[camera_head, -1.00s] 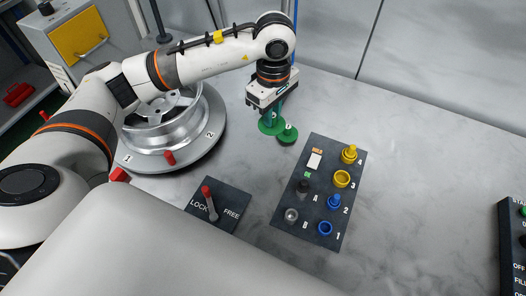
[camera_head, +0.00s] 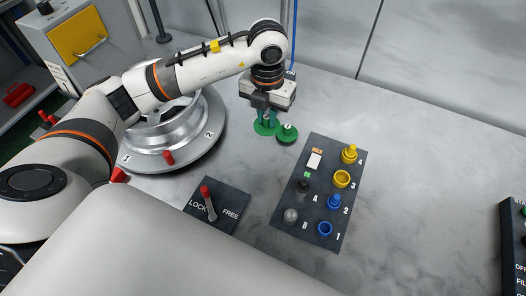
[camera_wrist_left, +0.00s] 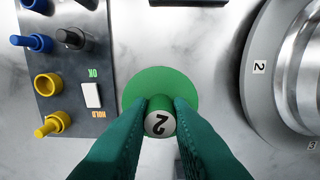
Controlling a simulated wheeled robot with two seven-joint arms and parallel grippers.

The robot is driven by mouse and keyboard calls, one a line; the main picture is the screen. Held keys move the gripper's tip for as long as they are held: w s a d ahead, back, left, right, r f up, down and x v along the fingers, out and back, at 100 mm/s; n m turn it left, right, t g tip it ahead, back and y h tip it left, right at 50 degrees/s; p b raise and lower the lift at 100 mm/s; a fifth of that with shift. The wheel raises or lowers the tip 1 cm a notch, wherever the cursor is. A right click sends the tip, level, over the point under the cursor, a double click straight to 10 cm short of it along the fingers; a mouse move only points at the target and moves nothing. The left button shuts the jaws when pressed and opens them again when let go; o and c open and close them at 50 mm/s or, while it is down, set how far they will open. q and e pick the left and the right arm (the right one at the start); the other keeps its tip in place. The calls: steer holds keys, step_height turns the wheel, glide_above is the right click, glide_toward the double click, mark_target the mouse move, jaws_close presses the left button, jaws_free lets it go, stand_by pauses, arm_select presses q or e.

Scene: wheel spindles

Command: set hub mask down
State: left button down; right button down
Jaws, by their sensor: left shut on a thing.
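The hub mask, a green disc (camera_head: 262,131) with a knob, is under my left gripper (camera_head: 267,114) in the head view, at or just above the marble table; I cannot tell if it touches. In the left wrist view the green fingers (camera_wrist_left: 160,112) are shut on its knob, whose white top reads 2, and the wide green disc (camera_wrist_left: 160,78) shows below. My right gripper is not in view.
The silver wheel (camera_head: 190,140) on its round base is to the left. A dark panel (camera_head: 325,180) with blue and yellow pegs and rings is to the right. A LOCK/FREE lever plate (camera_head: 228,198) is nearer.

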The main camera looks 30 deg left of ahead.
arm_select(q)
steer(key=n, duration=0.5)
steer(key=shift+a+f+n, duration=0.25)
steer(key=shift+f+n, duration=0.05)
steer(key=shift+f, duration=0.1)
steer(key=n, duration=0.6)
steer(key=shift+w+a+f, duration=0.1)
steer(key=shift+a+f, duration=0.15)
steer(key=shift+f, duration=0.25)
step_height(320, 180, down, 10)
steer(key=shift+r+p, duration=0.2)
steer(key=shift+p, duration=0.8)
steer(key=shift+f, duration=0.1)
steer(key=shift+f, duration=0.15)
steer(key=c, duration=1.3)
jaws_free()
